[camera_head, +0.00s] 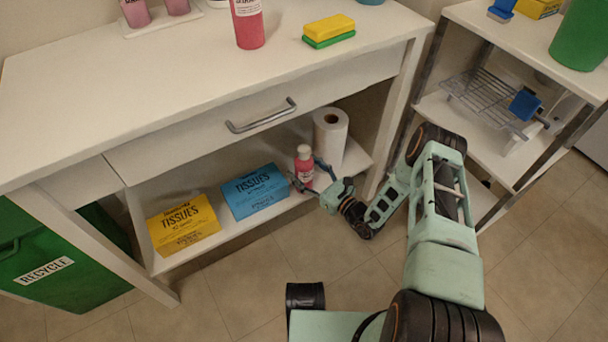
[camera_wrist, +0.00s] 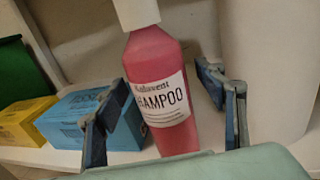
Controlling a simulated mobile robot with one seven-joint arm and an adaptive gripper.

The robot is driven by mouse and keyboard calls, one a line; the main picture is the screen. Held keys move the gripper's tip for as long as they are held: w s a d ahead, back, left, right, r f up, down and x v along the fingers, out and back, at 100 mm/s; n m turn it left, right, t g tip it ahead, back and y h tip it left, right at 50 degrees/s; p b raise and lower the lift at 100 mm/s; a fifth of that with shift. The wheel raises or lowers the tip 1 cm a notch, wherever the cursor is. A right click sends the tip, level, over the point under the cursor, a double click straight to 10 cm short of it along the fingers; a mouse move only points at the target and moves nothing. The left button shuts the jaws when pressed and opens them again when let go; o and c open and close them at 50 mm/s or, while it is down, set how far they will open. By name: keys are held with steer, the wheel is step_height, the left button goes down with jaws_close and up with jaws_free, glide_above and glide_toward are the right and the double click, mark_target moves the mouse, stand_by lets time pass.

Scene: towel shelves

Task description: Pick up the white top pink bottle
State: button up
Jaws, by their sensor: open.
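The pink bottle with a white top (camera_head: 304,167) stands upright on the lower shelf, between the blue tissue box and the paper towel roll. In the wrist view the pink shampoo bottle (camera_wrist: 160,90) fills the middle, with its white cap cut off by the top edge. My gripper (camera_head: 311,182) is open at the bottle, reaching in from the front right. In the wrist view my gripper's fingers (camera_wrist: 165,112) show one on each side of the bottle, with gaps visible between them and it. The bottle's base is hidden behind my gripper.
A blue tissue box (camera_head: 255,191) and a yellow tissue box (camera_head: 183,224) sit left of the bottle. A paper towel roll (camera_head: 330,136) stands close behind on the right. The drawer (camera_head: 250,124) overhangs the shelf. Another pink bottle (camera_head: 248,24) stands on the top surface.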

steer(key=shift+w+a, duration=0.15)
steer(key=c, duration=1.7)
steer(key=shift+r, duration=0.1)
